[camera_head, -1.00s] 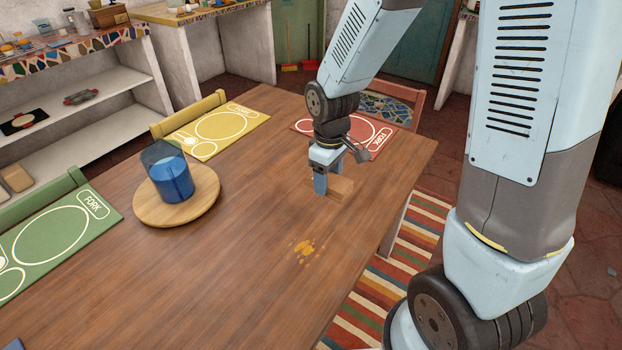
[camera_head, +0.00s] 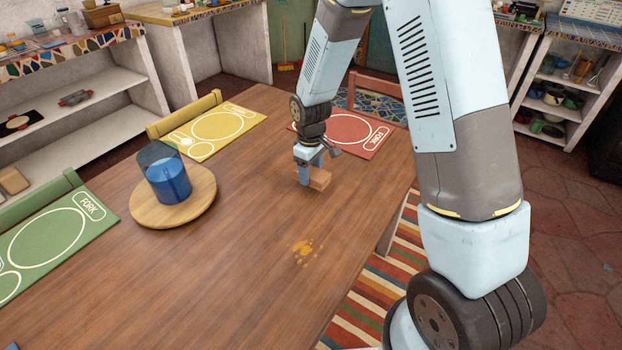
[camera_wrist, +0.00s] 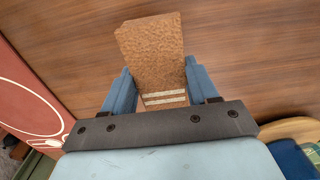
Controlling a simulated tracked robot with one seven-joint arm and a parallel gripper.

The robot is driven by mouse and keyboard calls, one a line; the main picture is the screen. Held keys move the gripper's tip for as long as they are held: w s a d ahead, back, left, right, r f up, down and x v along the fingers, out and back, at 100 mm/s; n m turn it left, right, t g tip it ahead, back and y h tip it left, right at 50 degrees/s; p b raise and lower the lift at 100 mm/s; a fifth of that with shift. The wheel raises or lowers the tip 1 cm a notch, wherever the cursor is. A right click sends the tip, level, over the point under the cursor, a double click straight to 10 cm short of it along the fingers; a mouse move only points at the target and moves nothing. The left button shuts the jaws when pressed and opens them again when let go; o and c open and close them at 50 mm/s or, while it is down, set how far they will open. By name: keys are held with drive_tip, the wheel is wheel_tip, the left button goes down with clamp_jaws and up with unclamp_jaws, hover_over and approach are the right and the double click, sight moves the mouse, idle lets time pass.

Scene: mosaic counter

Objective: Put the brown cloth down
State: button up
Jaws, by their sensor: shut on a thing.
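The brown cloth (camera_head: 320,179) is a small, block-shaped brown piece at my gripper, over the wooden table near the red placemat. In the wrist view the cloth (camera_wrist: 152,58) has a rough, speckled brown face with pale stripes near the jaws. My gripper (camera_head: 311,178) points down and is shut on it; its blue fingers (camera_wrist: 155,88) stand on either side in the wrist view. The cloth is at or just above the table top (camera_head: 230,270); I cannot tell whether it touches.
An orange-yellow spill (camera_head: 303,251) lies on the table in front of my gripper. A blue pitcher (camera_head: 168,178) stands on a round wooden board (camera_head: 204,198) to the left. Red (camera_head: 352,134), yellow (camera_head: 205,148) and green (camera_head: 50,240) placemats lie along the edges. The table's middle is otherwise clear.

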drive_tip(key=shift+w+a+f, duration=0.1)
drive_tip(key=shift+w+f, duration=0.3)
drive_tip(key=shift+f, duration=1.6)
drive_tip(key=shift+f, duration=0.1)
drive_tip(key=o, duration=1)
drive_tip(key=shift+r, duration=0.2)
wheel_tip(320, 180, up, 12)
drive_tip(key=shift+r, duration=0.1)
